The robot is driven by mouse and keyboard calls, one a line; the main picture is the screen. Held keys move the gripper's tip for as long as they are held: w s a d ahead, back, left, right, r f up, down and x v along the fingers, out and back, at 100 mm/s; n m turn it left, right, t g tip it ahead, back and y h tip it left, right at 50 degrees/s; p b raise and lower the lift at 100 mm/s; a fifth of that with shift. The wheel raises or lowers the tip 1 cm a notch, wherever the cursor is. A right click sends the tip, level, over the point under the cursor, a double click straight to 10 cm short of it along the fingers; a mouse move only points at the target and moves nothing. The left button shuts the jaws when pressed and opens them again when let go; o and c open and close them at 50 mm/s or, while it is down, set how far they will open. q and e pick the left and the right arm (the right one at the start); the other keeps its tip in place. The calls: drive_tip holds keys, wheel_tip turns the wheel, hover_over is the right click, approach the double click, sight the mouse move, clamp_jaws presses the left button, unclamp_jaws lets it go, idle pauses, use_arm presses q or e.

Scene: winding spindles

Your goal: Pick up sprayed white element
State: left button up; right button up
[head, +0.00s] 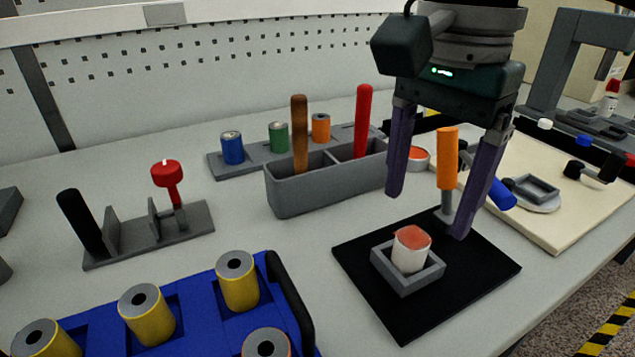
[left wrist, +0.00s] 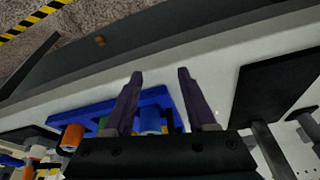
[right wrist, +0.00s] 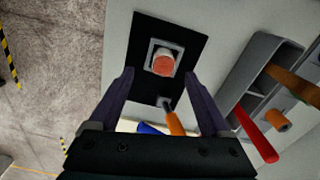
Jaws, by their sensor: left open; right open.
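The white element (head: 410,252) is a short white cylinder with an orange-red top. It stands upright in a square grey holder (head: 408,284) on a black mat (head: 470,268). It also shows in the right wrist view (right wrist: 163,63). My right gripper (head: 428,212) is open and empty, above and behind the element, with its fingers pointing down. In the right wrist view the element lies beyond the fingertips, between their lines and apart from them. My left gripper (left wrist: 160,75) is open and empty in the left wrist view, over the table's front side; it does not show in the head view.
An orange-handled tool (head: 447,160) stands behind the holder, close to my right fingers. A grey two-part bin (head: 325,188) holds a brown and a red handle. A blue tray (head: 200,323) with yellow spools is at front left. A beige board (head: 560,215) lies right.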

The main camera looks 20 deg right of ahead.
sight(414, 238)
drive_tip(key=f, duration=0.6)
drive_tip(key=shift+w+d+f, duration=0.15)
drive_tip(key=shift+w+f, duration=0.1)
drive_tip(key=shift+w, duration=0.1)
clamp_jaws()
idle(0.3)
